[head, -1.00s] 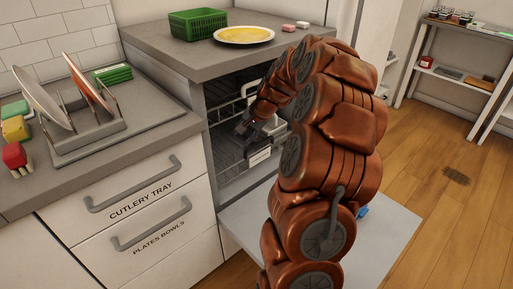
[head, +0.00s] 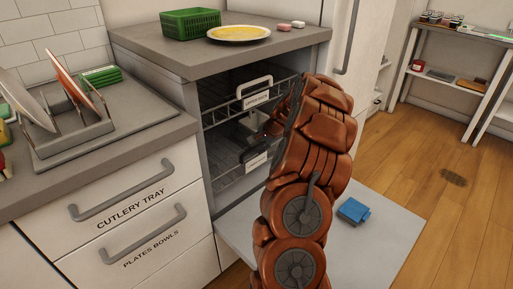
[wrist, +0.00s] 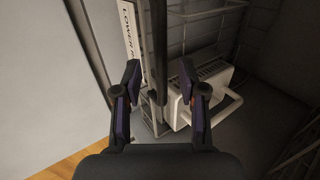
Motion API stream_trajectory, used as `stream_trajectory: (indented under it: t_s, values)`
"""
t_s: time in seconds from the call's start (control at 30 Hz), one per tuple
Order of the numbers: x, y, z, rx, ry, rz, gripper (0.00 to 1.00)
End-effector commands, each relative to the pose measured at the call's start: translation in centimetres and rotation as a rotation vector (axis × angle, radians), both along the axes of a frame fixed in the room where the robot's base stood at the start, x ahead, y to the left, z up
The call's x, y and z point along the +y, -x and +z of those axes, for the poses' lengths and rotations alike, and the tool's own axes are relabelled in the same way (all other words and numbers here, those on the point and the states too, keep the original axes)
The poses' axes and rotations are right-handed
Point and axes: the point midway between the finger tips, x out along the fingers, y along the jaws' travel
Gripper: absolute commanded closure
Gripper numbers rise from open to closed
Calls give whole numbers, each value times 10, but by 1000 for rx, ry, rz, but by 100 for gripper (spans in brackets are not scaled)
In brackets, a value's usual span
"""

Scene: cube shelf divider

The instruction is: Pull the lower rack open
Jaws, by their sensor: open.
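The dishwasher stands open with its door (head: 385,235) folded down. The lower rack (head: 232,172) is a wire rack inside, with a white label plate (head: 257,160) at its front. In the wrist view the label plate (wrist: 129,30) reads "LOWER" and runs vertically. A dark bar (wrist: 158,50), seemingly the rack's handle, runs down between my fingers, with no clear contact. My gripper (wrist: 159,68) is open, with one finger on each side of the bar. In the head view my gripper is small and partly hidden by my arm near the lower rack's front.
The upper rack (head: 230,104) with its white handle (head: 255,87) is above the lower one. A blue block (head: 353,210) lies on the door. A white box with a handle (wrist: 215,98) shows beyond my right finger. Drawers (head: 130,210) stand to the left.

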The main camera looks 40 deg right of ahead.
Motion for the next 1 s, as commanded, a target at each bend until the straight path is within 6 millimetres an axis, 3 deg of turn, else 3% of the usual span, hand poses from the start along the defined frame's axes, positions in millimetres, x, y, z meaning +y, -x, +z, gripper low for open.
stream_trajectory:
  t_s: [0.13,0.43,0.8,1.0]
  values:
    - [1,-8,-12,0,0,2,59]
    - [1,-10,-14,0,2,2,60]
    - [1,-10,-13,0,2,2,98]
    - [1,-10,-13,0,2,2,100]
